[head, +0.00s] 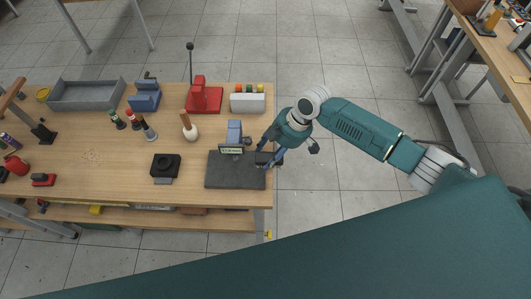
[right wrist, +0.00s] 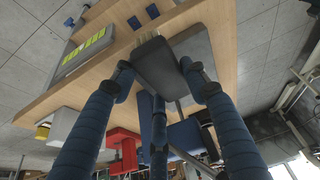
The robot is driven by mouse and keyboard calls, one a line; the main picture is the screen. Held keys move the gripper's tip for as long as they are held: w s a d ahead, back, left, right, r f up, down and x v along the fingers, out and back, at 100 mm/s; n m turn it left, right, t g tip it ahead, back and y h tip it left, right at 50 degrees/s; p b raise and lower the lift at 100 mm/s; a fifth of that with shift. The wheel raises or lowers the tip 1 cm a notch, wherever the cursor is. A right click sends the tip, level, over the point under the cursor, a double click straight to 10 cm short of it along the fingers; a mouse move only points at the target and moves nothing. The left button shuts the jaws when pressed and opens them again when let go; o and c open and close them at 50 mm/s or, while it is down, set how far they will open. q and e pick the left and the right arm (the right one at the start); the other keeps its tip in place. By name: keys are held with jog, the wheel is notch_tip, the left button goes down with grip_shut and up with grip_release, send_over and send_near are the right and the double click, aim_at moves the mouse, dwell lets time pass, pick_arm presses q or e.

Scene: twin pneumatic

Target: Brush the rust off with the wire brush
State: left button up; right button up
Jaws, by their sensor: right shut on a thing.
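My right gripper (head: 270,154) is at the right edge of the workbench, over the right side of a dark mat (head: 222,178). In the right wrist view its blue fingers (right wrist: 158,78) are shut on a dark grey block with pale bristles (right wrist: 150,40), which looks like the wire brush (right wrist: 157,66). My left gripper is not in view.
A blue vise-like block (head: 235,131) stands behind the plate. A red holder (head: 203,97), a white rack (head: 247,103), a wooden-handled tool (head: 188,128) and a black block (head: 165,166) stand nearby. A grey tray (head: 88,95) is at the back left. Floor lies open right of the bench.

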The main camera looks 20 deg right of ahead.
jog(key=shift+s+d+r+p, duration=0.25)
jog(key=shift+d+r+p, duration=0.25)
jog(key=shift+d, duration=0.25)
jog(key=shift+s+d+r+p, duration=0.2)
jog(key=shift+d+r+p, duration=0.3)
jog(key=shift+d, duration=0.25)
jog(key=shift+s+d+r, duration=0.2)
jog(key=shift+d+r, duration=0.1)
jog(key=shift+d, duration=0.3)
jog(key=shift+s+d+r, duration=0.15)
jog(key=shift+d+r, duration=0.15)
jog(key=shift+d, duration=0.3)
jog(key=a+r+m+b, duration=0.1)
jog(key=r+b, duration=0.1)
jog(key=a+r+m+t+b, duration=0.1)
jog(key=r+m+b, duration=0.1)
jog(key=a+r+m+t+b, duration=0.1)
jog(key=r+m+b, duration=0.1)
jog(key=b, duration=0.1)
jog(key=shift+r+h, duration=0.4)
jog(key=s+d+r+m+t+h+b, duration=0.1)
jog(key=s+d+r+m+h+b, duration=0.2)
jog(key=r+m+b, duration=0.4)
jog(key=shift+s+r+m, duration=0.15)
jog(key=shift+s+m, duration=0.7)
jog(key=shift+m, duration=0.55)
